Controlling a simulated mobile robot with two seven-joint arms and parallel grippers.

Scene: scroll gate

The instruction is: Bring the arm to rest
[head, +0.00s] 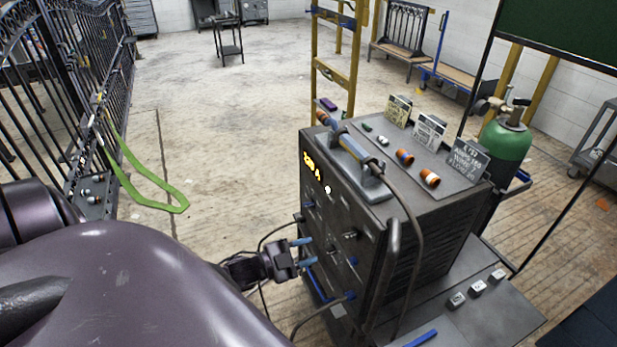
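My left arm (130,285) comes in from the lower left, its large purple links filling the lower left of the head view. My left gripper (306,252) reaches out past them, close to the front panel of a dark welding machine (345,240). Its two blue fingertips are apart, and I see nothing between them. I cannot tell whether the fingertips touch the panel. My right gripper is not in view.
The machine's top carries a torch (345,147), orange-and-white spools (429,178) and small cards (468,157). Cables hang around its front. A black iron gate (60,100) with a green strap (150,200) stands left. A green cylinder (507,145) stands behind the machine. The middle floor is clear.

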